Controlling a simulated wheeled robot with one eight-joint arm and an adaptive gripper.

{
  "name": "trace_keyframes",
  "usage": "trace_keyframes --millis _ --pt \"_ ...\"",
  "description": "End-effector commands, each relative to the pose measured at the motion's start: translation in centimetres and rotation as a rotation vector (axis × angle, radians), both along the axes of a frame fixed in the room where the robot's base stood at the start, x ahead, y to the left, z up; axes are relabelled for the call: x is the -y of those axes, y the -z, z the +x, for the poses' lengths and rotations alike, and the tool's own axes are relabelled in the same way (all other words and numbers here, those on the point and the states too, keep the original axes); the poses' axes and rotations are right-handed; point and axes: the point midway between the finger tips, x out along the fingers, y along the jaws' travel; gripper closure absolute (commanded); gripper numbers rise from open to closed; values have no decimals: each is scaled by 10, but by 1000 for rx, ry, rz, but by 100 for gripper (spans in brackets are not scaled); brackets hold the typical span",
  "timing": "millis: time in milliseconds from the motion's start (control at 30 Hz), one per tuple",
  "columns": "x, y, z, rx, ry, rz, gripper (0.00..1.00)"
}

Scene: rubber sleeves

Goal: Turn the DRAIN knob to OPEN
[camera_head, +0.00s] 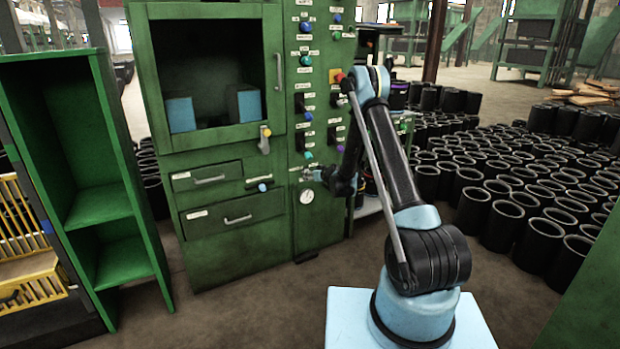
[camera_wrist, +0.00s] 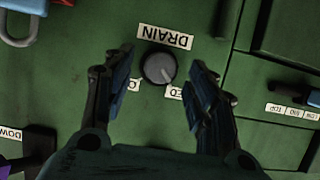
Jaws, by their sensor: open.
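The DRAIN knob (camera_wrist: 158,67) is a round dark grey knob on the green panel, below its upside-down DRAIN label (camera_wrist: 165,38) in the wrist view. Another label, showing an "O" (camera_wrist: 134,85), is partly hidden by the left finger. My gripper (camera_wrist: 161,75) is open, with one finger on each side of the knob and visible gaps between. In the head view my gripper (camera_head: 311,174) is at the cabinet's lower right panel; the knob cannot be made out there.
A white gauge (camera_head: 306,197) sits just below my gripper on the green cabinet (camera_head: 235,240). Buttons and switches fill the panel above. A grey shackle (camera_wrist: 18,38) is at the wrist view's upper left. Black rubber sleeves (camera_head: 500,213) crowd the floor at right.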

Motion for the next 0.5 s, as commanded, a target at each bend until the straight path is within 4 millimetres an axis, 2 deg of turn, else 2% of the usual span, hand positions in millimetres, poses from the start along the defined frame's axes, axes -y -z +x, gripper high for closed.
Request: trace_keyframes --millis 200,500 --pt "-12 9 18 -1 -1 1 48" --pt "-16 12 23 -1 0 1 48"
